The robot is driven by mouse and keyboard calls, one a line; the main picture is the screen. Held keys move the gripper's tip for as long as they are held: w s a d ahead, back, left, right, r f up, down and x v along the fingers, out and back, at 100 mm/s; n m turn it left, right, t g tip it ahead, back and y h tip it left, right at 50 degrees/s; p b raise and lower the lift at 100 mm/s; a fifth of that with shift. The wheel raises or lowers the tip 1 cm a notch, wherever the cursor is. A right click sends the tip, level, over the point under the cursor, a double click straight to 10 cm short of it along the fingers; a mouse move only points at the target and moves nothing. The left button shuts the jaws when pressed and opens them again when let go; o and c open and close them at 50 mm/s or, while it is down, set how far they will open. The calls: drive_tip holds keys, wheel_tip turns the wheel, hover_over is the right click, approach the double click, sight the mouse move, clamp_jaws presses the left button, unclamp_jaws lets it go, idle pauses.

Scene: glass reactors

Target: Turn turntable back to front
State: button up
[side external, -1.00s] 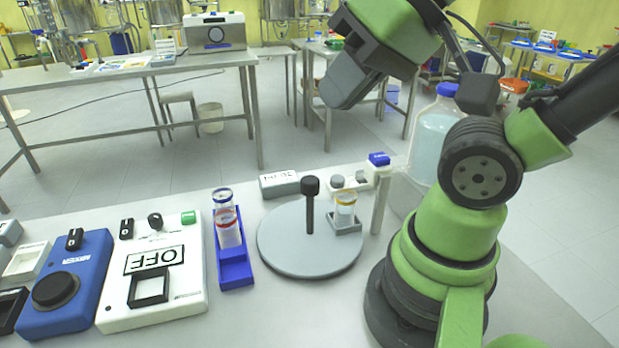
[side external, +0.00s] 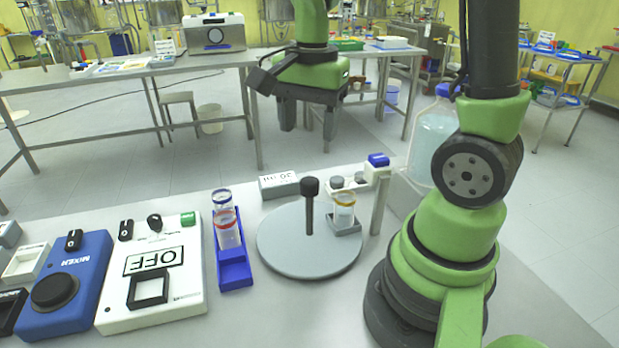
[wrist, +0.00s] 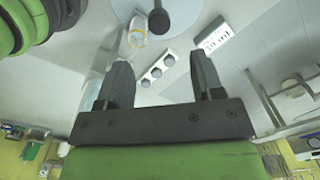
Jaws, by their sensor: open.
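The turntable (side external: 285,248) is a round grey disc on the bench, with a dark upright handle (side external: 310,205) near its middle. A small grey holder at its right side carries a glass vial (side external: 344,212) with a yellow ring. My gripper (side external: 306,125) is above and behind the turntable, pointing down, open and empty. In the wrist view the open fingers (wrist: 163,85) frame the bench, with the turntable (wrist: 182,8), the handle (wrist: 158,20) and the vial (wrist: 137,32) at the top, apart from the fingers.
A blue rack (side external: 235,268) with vials stands left of the turntable. A white post with a blue top (side external: 378,170) is at its right. A small labelled box (side external: 279,185) and grey knobs (side external: 348,181) are behind it. A white OFF panel (side external: 180,290) and blue mixer (side external: 70,285) are farther left.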

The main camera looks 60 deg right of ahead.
sight(310, 180)
drive_tip(key=shift+w+d+f+m, duration=0.1)
drive_tip(key=shift+d+f+m, duration=0.25)
drive_tip(key=shift+f, duration=0.3)
wheel_tip(310, 180, down, 10)
drive_tip(key=shift+r, duration=0.25)
clamp_jaws()
